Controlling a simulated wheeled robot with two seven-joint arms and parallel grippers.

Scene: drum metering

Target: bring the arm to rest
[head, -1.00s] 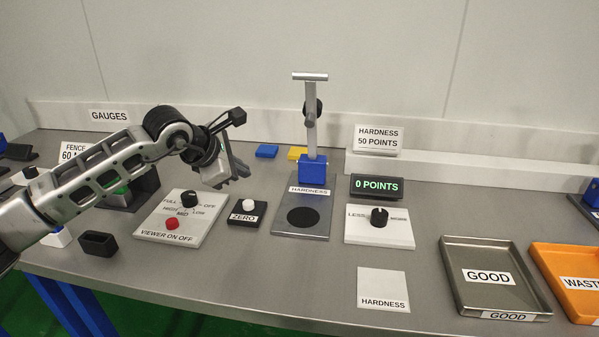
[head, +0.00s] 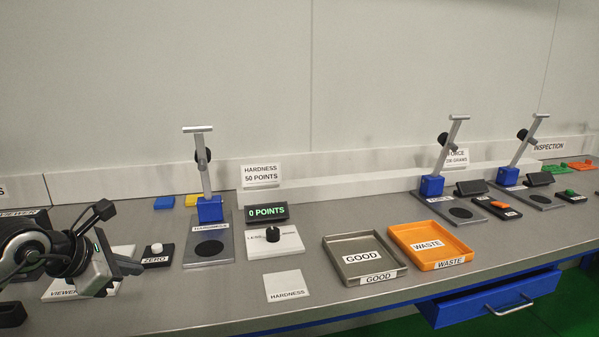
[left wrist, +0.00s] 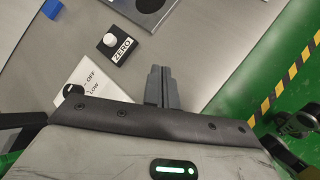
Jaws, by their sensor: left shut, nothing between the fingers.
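My left gripper (head: 128,267) is at the left of the head view, above the front part of the bench. Its fingers are shut and empty, and they also show close together in the left wrist view (left wrist: 160,86). It hangs over the viewer panel (head: 122,252), which it partly hides. The black ZERO block (head: 158,261) with its white button (head: 156,248) stands just to the right of the fingers, apart from them. The right gripper is not in view.
The hardness stand (head: 209,210) is right of the gripper, with the display reading 0 POINTS (head: 266,212) and a dial panel (head: 291,243) beside it. The GOOD tray (head: 332,262) and orange WASTE tray (head: 400,252) are further right. A blue drawer (head: 450,310) sticks out below the bench.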

